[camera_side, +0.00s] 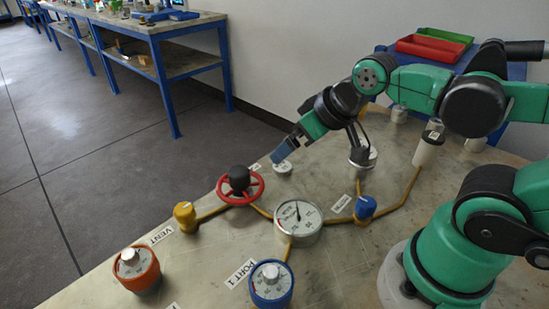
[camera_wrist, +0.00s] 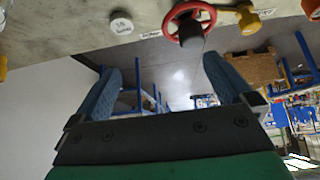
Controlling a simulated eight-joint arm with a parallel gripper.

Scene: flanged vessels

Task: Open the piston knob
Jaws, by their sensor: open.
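A blue knob (camera_side: 365,208) with a pale top mark sits on the brown pipe right of the round gauge (camera_side: 298,222). A small label (camera_side: 340,204) lies beside it, too small to read with certainty, so I cannot confirm that this is the piston knob. My gripper (camera_side: 280,157) points down and left, beyond the gauge, close to a small white cap (camera_side: 283,168); whether they touch is unclear. In the wrist view my gripper (camera_wrist: 162,82) has its two blue fingers wide apart with nothing between them. The blue knob is not visible there.
A red handwheel (camera_side: 240,186) with a black hub stands left of my gripper; it also shows in the wrist view (camera_wrist: 188,22). A yellow knob (camera_side: 186,216), an orange dial (camera_side: 136,269) and a blue dial (camera_side: 271,283) stand nearer. A white cylinder (camera_side: 428,148) stands right.

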